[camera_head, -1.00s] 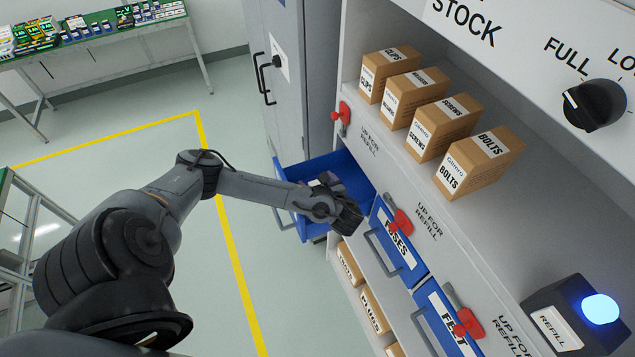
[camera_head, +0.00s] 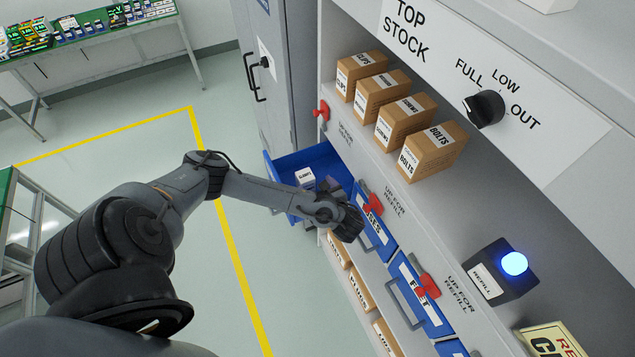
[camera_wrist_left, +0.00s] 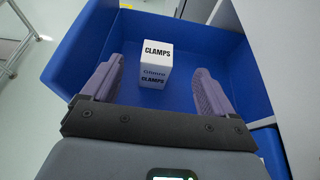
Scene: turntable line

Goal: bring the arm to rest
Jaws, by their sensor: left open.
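My left gripper (camera_wrist_left: 158,88) is open and empty in the left wrist view, its two fingers spread apart. Beyond the fingers a white box marked CLAMPS (camera_wrist_left: 156,65) stands inside an open blue drawer (camera_wrist_left: 80,62). In the head view my left arm reaches from the left to the front of the shelf unit. The hand there is close to the FUSES drawer (camera_head: 375,228), and the fingertips are hard to make out. The open blue drawer (camera_head: 318,160) and the white box (camera_head: 304,176) show just behind the forearm. My right gripper is not in view.
Several brown cartons, including BOLTS (camera_head: 430,152), stand on the shelf above. A knob (camera_head: 486,107) and a REFILL box with a lit blue lamp (camera_head: 513,264) are at right. Red levers (camera_head: 372,204) sit over the drawers. Open floor (camera_head: 130,150) lies left of the cabinet.

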